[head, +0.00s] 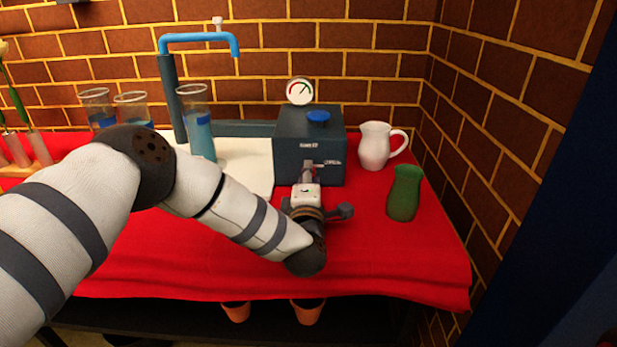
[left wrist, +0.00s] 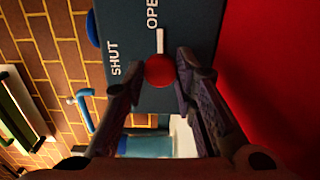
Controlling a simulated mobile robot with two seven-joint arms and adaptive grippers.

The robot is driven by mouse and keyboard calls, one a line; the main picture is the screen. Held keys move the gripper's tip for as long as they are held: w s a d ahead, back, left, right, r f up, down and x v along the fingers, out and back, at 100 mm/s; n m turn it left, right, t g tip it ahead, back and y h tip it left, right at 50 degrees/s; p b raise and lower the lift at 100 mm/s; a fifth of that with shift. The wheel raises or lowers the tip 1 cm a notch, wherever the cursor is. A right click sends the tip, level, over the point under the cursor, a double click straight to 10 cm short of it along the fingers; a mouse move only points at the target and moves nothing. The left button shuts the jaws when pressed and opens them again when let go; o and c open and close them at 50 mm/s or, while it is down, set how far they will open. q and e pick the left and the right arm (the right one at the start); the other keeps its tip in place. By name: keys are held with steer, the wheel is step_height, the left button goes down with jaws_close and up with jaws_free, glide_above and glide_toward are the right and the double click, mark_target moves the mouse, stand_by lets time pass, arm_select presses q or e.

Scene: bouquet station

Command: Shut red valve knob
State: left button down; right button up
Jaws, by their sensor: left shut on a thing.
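The red valve knob (left wrist: 159,71) is on the front face of a dark blue-grey box (left wrist: 188,28), which also shows in the head view (head: 335,145). My left gripper (left wrist: 158,82) is shut on the knob, with one finger on each side of it. A white pointer bar (left wrist: 160,40) runs from the knob toward the OPEN label (left wrist: 153,12). The SHUT label (left wrist: 115,58) is off to the left in the wrist view. In the head view my left gripper (head: 307,172) reaches the box front and hides the knob. My right gripper is not in view.
The box carries a round gauge (head: 301,91) and a blue knob (head: 318,116). A white pitcher (head: 374,147) and a green vase (head: 404,193) stand to its right. Tall glasses (head: 197,125) and a blue tap (head: 200,38) are to its left. The red cloth (head: 370,260) in front is clear.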

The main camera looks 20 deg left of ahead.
arm_select(q)
steer(key=n+b, duration=0.1)
steer(key=n, duration=0.3)
steer(key=shift+f+n, duration=0.15)
steer(key=shift+n, duration=0.15)
steer(key=n+b, duration=0.1)
steer(key=n, duration=0.3)
steer(key=shift+f+n+b, duration=0.1)
steer(key=shift+n+b, duration=0.2)
steer(key=shift+b, duration=0.05)
steer(key=n+b, duration=0.3)
steer(key=n, duration=0.2)
steer(key=shift+r+n+b, duration=0.2)
steer(key=shift+n+b, duration=0.95)
steer(key=shift+n, duration=0.45)
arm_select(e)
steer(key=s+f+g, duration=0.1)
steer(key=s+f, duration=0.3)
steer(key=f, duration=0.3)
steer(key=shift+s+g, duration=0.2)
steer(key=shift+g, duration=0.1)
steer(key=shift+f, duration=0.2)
arm_select(q)
steer(key=shift+r, duration=0.1)
steer(key=c, duration=1.3)
jaws_free()
